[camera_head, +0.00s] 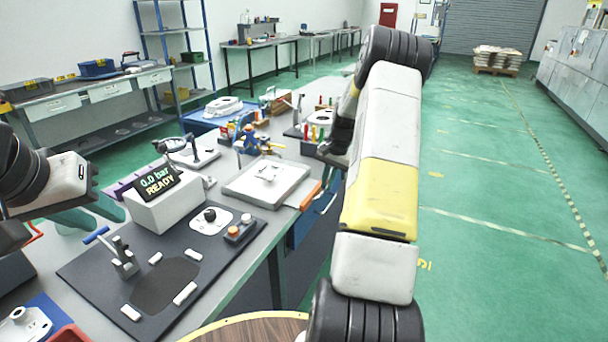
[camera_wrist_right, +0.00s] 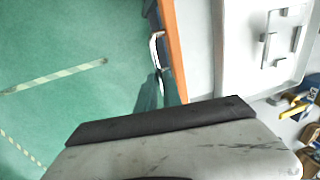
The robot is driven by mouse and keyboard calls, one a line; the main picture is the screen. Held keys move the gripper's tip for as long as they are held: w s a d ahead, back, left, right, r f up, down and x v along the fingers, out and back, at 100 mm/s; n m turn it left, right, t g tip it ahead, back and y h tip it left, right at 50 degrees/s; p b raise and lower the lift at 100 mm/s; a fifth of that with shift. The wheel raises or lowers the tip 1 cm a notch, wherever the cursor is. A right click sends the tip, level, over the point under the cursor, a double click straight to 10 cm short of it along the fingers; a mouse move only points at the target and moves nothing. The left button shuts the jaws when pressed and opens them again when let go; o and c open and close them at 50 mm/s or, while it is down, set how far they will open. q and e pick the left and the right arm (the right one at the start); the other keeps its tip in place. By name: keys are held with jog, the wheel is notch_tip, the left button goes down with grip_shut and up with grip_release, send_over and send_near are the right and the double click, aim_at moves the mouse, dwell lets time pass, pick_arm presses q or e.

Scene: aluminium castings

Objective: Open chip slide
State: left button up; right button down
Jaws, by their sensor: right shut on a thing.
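I cannot clearly make out a part that is the chip slide. An orange strip (camera_head: 311,195) runs along the right edge of the bench by a pale tray (camera_head: 267,187); the strip also shows in the right wrist view (camera_wrist_right: 172,50). Below the edge is a blue unit (camera_head: 309,219), and a white handle-like loop (camera_wrist_right: 157,48) stands beside the strip. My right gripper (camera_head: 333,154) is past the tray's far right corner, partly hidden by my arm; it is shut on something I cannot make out.
A pressure display box (camera_head: 165,207) reads 0.0 bar READY. A dark mat (camera_head: 95,270) holds a toggle clamp (camera_head: 122,257) and a button box (camera_head: 240,230). Coloured-handled tools (camera_head: 318,118) stand near my right gripper. The green floor to the right is open.

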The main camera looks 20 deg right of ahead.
jog(key=c, duration=1.5)
grip_release()
jog(key=shift+r, duration=0.15)
notch_tip(320, 180, up, 7)
jog(key=s+d, duration=0.1)
jog(key=shift+r, duration=0.2)
